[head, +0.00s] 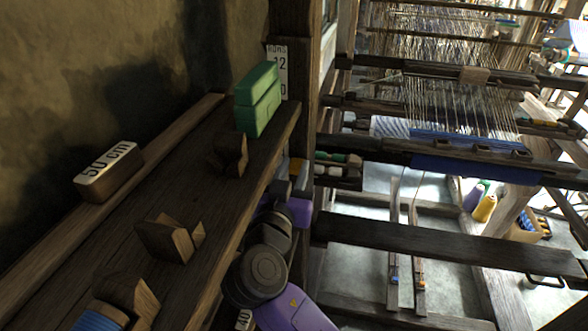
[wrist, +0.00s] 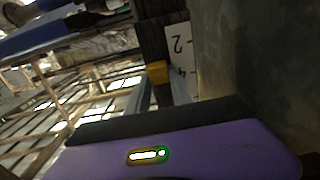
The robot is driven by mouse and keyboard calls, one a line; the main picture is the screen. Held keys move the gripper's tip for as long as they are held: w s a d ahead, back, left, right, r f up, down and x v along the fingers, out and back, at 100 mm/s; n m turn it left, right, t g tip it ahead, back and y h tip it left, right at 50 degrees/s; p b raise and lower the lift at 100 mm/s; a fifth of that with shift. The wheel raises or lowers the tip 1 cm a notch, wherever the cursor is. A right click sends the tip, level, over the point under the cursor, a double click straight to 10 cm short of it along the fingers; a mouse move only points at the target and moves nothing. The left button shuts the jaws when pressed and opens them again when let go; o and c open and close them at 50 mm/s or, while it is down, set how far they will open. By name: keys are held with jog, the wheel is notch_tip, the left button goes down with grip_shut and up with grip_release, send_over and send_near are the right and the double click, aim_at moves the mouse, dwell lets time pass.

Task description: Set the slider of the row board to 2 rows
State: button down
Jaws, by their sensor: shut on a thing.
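In the wrist view the row board (wrist: 176,42) shows the numbers 2 and 4. The slider (wrist: 157,72) is a small yellow-orange piece beside the board's edge, seemingly closer to the 4 than the 2; its exact mark is unclear. My gripper (wrist: 160,94) is shut on the slider, with its grey fingers at it.
A wooden shelf (head: 190,190) beside my arm carries a green block (head: 257,100), a 50 cm block (head: 108,171) and several wooden pieces. The dark post (head: 302,75) stands close to my arm. The loom (head: 440,110) with its threads fills the right side.

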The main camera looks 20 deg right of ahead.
aim_at(294, 182)
notch_tip(294, 182, down, 3)
jog(key=shift+f+b, duration=0.15)
jog(key=shift+b, duration=1)
jog(key=c, duration=1.1)
grip_release()
jog(key=b+v, duration=0.1)
jog(key=v, duration=0.7)
